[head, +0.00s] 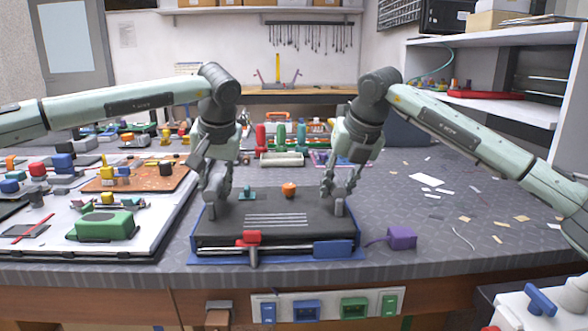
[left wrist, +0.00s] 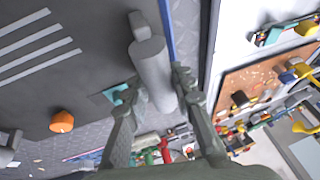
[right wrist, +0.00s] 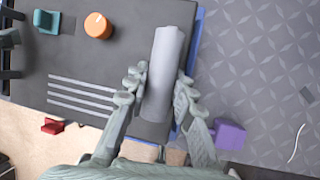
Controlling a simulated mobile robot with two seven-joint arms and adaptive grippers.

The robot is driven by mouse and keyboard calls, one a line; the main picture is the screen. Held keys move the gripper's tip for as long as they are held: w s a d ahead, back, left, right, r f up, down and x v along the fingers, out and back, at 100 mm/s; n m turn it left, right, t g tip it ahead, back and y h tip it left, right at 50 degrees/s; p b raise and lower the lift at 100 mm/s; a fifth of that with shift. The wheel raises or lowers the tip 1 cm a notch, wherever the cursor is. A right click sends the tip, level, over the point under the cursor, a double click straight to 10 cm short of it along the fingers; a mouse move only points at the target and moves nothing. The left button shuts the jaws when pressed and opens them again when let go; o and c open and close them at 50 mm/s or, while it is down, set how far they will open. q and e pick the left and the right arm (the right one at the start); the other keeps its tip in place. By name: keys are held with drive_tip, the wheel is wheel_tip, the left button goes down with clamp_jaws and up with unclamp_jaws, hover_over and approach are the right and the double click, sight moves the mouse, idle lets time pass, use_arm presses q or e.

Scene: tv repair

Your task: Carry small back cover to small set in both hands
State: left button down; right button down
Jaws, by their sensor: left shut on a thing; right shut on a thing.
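The small back cover (head: 278,218) is a dark flat panel with pale vent lines and an upright grey handle at each end. It lies level over the blue-edged small set (head: 200,262); I cannot tell whether they touch. My left gripper (head: 213,204) is shut on the left handle, a grey cylinder in the left wrist view (left wrist: 152,75). My right gripper (head: 337,200) is shut on the right handle, which also shows in the right wrist view (right wrist: 164,75). The cover hides most of the set's inside.
An orange knob (head: 289,189) and a teal piece (head: 247,192) stand by the cover's far edge. A red piece (head: 250,238) is at the front edge. A purple block (head: 401,238) lies to the right. A white board of parts (head: 150,225) fills the left. Scraps dot the right.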

use_arm(q)
drive_tip(key=shift+a+f, duration=0.1)
drive_tip(key=shift+a, duration=0.05)
use_arm(e)
drive_tip(key=shift+d, duration=0.15)
use_arm(q)
drive_tip(key=shift+f, duration=0.45)
use_arm(e)
drive_tip(key=shift+f, duration=0.55)
use_arm(q)
drive_tip(key=shift+f, duration=0.1)
use_arm(e)
drive_tip(key=shift+f, duration=0.15)
use_arm(q)
drive_tip(key=c, duration=1.2)
unclamp_jaws()
drive_tip(key=shift+f, duration=0.1)
use_arm(e)
drive_tip(key=c, duration=1.2)
unclamp_jaws()
drive_tip(key=shift+f, duration=0.1)
use_arm(q)
drive_tip(key=shift+o, duration=0.2)
use_arm(e)
drive_tip(key=shift+o, duration=0.2)
